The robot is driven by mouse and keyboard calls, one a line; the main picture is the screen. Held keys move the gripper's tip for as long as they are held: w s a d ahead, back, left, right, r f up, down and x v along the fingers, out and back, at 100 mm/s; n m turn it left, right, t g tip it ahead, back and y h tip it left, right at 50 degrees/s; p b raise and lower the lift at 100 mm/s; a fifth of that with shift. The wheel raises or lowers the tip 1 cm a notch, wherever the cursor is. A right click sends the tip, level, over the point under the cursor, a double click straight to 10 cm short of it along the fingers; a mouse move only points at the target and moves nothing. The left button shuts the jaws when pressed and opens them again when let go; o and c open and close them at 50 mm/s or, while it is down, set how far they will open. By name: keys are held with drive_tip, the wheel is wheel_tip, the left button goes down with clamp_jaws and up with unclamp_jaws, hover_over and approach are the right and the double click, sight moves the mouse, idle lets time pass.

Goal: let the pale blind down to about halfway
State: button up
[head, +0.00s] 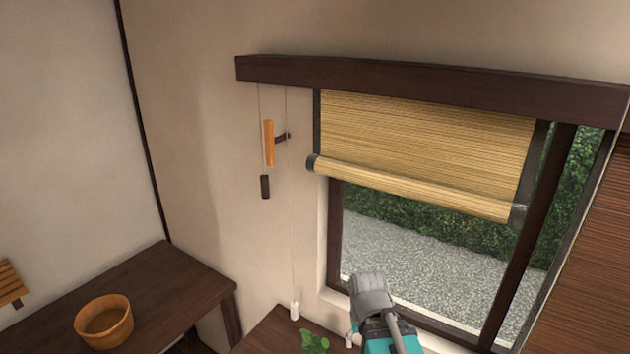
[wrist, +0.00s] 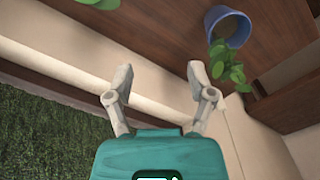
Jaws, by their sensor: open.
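The pale blind (head: 425,135) is a straw-coloured slatted roll blind in the head view. It covers the upper part of the window, with its rolled lower edge (head: 410,188) slightly tilted. Left of it, thin cords hang from the dark headrail (head: 430,85). One bears an orange wooden handle (head: 268,143), one a dark handle (head: 265,187), and a long pale cord ends in a small white pull (head: 295,311) low down. My gripper is low in front of the window, apart from the blind; its fingers (wrist: 158,76) are open and empty in the wrist view.
A brown blind (head: 590,265) hangs at the right. A blue pot (wrist: 228,27) with a green plant stands on dark wood near my gripper. A wooden bowl (head: 104,321) sits on a dark table (head: 170,285) at the left. A dark peg (head: 284,137) juts from the wall by the cords.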

drive_tip(key=w+a+r+m+t+h+p, duration=0.35)
drive_tip(key=w+r+h, duration=0.2)
drive_tip(key=w, duration=0.25)
drive_tip(key=m+t+h+p, duration=0.1)
drive_tip(key=t+h+p, duration=0.1)
drive_tip(key=t+p, duration=0.85)
approach(262, 184)
drive_tip(key=s+f+t+b, duration=0.2)
drive_tip(key=s+t, duration=0.1)
drive_tip(key=shift+a+y, duration=0.2)
drive_tip(key=shift+y, duration=0.05)
drive_tip(key=shift+w+d, duration=0.1)
drive_tip(key=shift+w, duration=0.1)
drive_tip(key=x, duration=1.3)
drive_tip(key=shift+w+d+f, duration=0.2)
clamp_jaws()
